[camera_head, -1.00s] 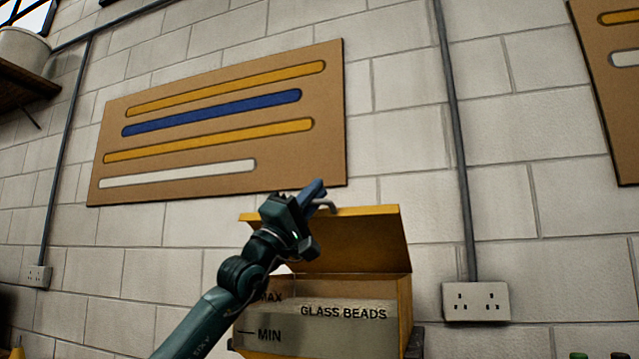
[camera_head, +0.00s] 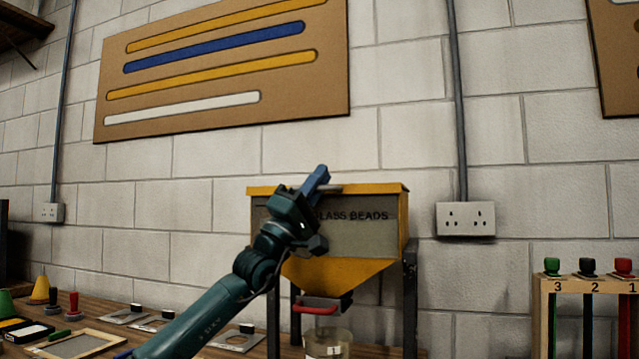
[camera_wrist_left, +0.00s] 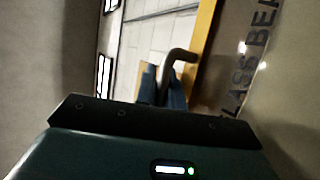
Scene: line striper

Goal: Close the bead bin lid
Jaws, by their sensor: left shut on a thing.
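The bead bin (camera_head: 360,235) is a yellow hopper with a clear front lettered "GLASS BEADS", on dark legs. Its yellow lid (camera_head: 380,188) shows nearly edge-on along the bin's top, lying about level; any small gap under it cannot be told. My left gripper (camera_head: 317,182) is at the lid's front edge with its blue fingers shut on the grey lid handle. In the left wrist view the bent handle (camera_wrist_left: 181,57) comes out from between the fingers (camera_wrist_left: 163,88), beside the yellow lid edge. My right gripper is not in view.
A red lever (camera_head: 319,308) and a clear container (camera_head: 328,343) are under the hopper. A rack (camera_head: 590,285) with coloured, numbered tools stands at the right. Cones, plates and a frame (camera_head: 80,343) lie on the bench at the left. A wall socket (camera_head: 466,219) is right of the bin.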

